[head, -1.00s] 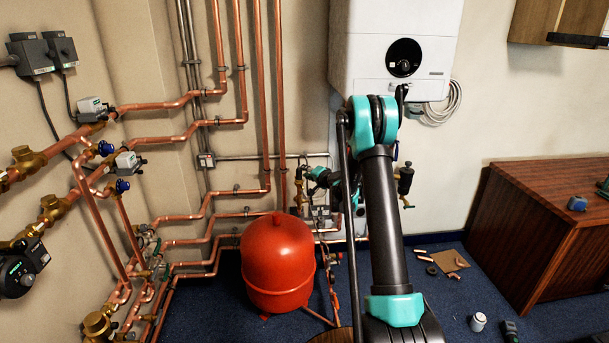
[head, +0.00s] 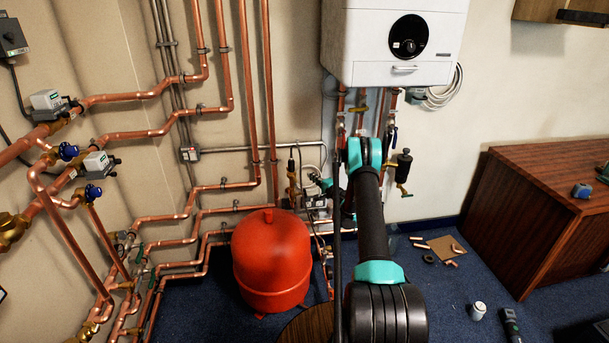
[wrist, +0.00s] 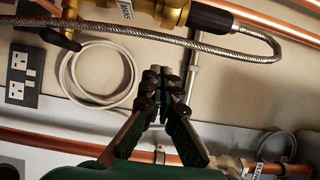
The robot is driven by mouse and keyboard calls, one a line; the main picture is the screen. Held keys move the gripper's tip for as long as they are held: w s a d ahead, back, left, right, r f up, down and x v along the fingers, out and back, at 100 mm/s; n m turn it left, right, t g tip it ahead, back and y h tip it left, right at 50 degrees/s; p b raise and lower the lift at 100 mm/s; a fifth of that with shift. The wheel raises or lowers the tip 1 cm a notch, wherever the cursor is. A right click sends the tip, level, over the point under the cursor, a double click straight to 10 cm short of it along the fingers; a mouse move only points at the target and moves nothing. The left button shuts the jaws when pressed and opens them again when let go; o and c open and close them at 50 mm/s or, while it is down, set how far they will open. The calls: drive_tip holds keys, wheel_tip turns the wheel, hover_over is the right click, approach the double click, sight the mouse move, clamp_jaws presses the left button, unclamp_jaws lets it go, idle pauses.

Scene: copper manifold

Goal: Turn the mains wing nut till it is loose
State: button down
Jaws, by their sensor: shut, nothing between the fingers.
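A braided metal hose (wrist: 180,42) runs just above the fingertips and loops back at the right. I cannot pick out the mains wing nut for certain in either view. In the head view my arm reaches to the pipework behind the red tank, and the gripper there is too small and hidden to read.
A red tank (head: 271,260) stands left of my arm, with copper pipes on the wall behind it. The white boiler (head: 400,45) hangs above. A coiled white cable (wrist: 100,72) and a socket (wrist: 22,75) are near the gripper. A wooden cabinet (head: 535,210) stands at right.

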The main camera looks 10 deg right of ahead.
drive_tip(key=w+a, duration=0.6)
drive_tip(key=a, duration=0.1)
drive_tip(key=shift+w+a, duration=0.3)
drive_tip(key=shift+a, duration=0.1)
drive_tip(key=shift+d+y, duration=0.1)
drive_tip(key=shift+y, duration=0.2)
